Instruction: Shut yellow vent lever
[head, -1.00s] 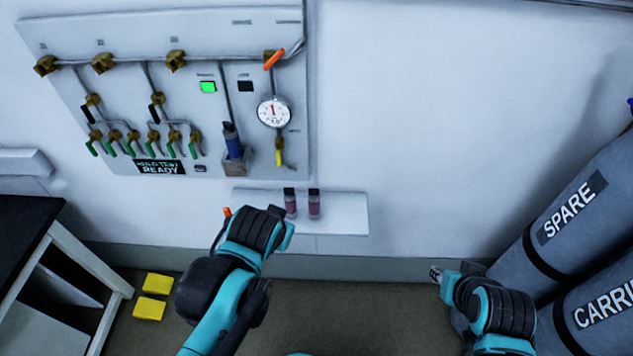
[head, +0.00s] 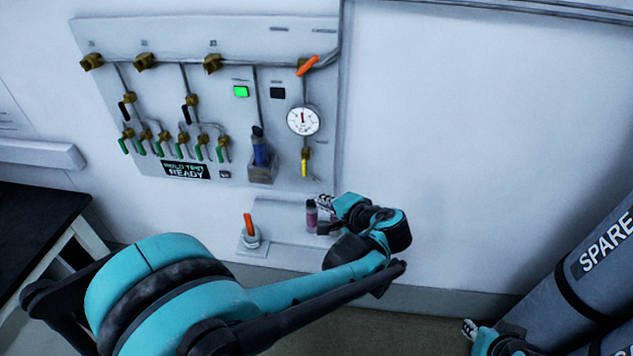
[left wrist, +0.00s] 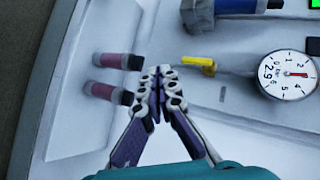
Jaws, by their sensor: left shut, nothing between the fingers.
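The yellow vent lever (head: 304,168) hangs straight down below the round gauge (head: 303,120) on the wall panel, in line with its pipe. My left gripper (head: 325,201) is a little below and right of the lever in the head view, near the shelf vials. Its fingertips (left wrist: 160,76) are together and empty, apart from the lever. My right gripper (head: 469,328) is at the lower right, too small to tell its jaws.
A pinkish vial (head: 311,218) stands on the shelf (head: 270,256) close to my left gripper; two show in the wrist view. An orange-handled part (head: 249,232) is on the shelf's left. An orange lever (head: 308,66) is above the gauge. Grey cylinders (head: 575,285) stand right.

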